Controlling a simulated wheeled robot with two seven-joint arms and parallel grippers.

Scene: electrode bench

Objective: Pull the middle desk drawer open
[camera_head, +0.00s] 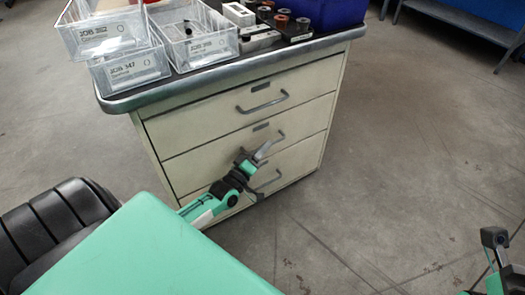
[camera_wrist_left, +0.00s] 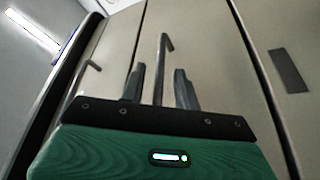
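The cream desk's middle drawer (camera_head: 215,157) looks flush with the front. Its grey bar handle (camera_head: 275,140) stands out from the front. My left gripper (camera_head: 257,155) is in front of this drawer, at its handle. In the left wrist view the two dark fingers of my left gripper (camera_wrist_left: 159,88) are apart. The handle bar (camera_wrist_left: 163,58) lies between them, with a visible gap on both sides. My right gripper (camera_head: 495,240) is at the lower right, far from the desk, only partly shown; its opening is unclear.
The top drawer (camera_head: 215,118) with its handle is above, and the bottom drawer's handle (camera_head: 268,183) is just below my left gripper. Clear bins (camera_head: 130,70), a blue bin (camera_head: 325,12) and small parts stand on the desktop. A black ribbed seat (camera_head: 55,225) is lower left. Floor to the right is free.

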